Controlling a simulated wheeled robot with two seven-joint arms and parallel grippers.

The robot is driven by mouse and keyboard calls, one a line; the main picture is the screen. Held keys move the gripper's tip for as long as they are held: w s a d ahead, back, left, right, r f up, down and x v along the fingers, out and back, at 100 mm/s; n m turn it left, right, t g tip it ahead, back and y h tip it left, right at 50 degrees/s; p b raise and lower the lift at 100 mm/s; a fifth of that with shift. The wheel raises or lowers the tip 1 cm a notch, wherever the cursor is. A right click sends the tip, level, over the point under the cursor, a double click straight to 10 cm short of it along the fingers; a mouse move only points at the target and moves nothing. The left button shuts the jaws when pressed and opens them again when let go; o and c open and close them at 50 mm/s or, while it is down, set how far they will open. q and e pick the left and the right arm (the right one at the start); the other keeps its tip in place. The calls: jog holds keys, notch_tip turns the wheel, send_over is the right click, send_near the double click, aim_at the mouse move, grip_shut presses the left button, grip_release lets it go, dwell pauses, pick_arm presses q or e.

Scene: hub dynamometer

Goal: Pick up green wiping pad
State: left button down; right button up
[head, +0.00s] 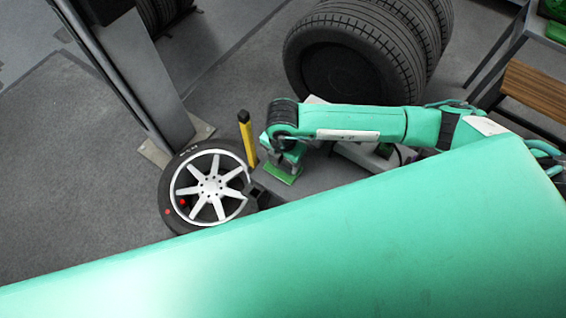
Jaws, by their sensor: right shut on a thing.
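The green wiping pad (282,175) is a flat, bright green piece near the middle of the head view. My right gripper (285,162) reaches it from above and is shut on it. The jaws cover part of the pad's upper side. I cannot tell whether the pad touches a surface below or hangs just above it. My left gripper does not show.
A wheel with a silver spoked rim (212,186) lies left of the pad. A yellow post (247,137) with a black top stands between them. Large black tires (352,68) stand behind. A grey column (143,75) rises at left. A wooden-topped bench (536,95) is at right.

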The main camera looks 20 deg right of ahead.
jog(key=shift+r, duration=0.15)
notch_tip(320, 180, up, 20)
jog(key=b, duration=0.4)
jog(key=shift+o, duration=1.2)
jog(key=shift+c, duration=0.6)
jog(key=shift+f, duration=0.2)
